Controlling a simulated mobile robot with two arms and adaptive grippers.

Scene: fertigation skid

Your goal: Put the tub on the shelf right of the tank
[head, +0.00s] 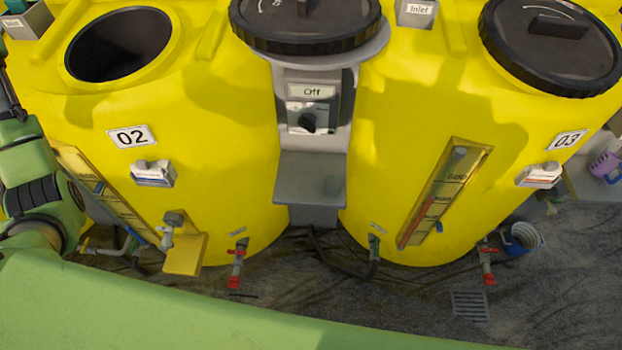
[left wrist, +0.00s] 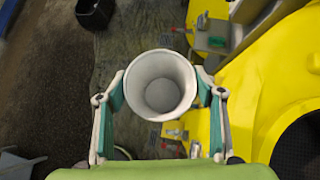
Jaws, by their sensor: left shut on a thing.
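In the left wrist view my left gripper (left wrist: 162,92) is shut on a white, round, open-topped tub (left wrist: 160,82). One finger lies on each side of it, and its inside looks empty. The tub and fingertips do not show in the head view, where only green parts of my left arm show at the left. Two yellow tanks stand there, tank 02 (head: 215,165) and tank 03 (head: 400,115). A small grey shelf (head: 300,168) sits between them, below a switch marked Off. My right gripper is not in view.
Tank 02 has an open black mouth (head: 118,43); tank 03 has a black lid (head: 550,45). Red-handled valves (head: 237,265) and hoses stick out low in front. A blue-and-white bucket (head: 522,238) stands at the right. A black bucket (left wrist: 95,13) shows in the wrist view.

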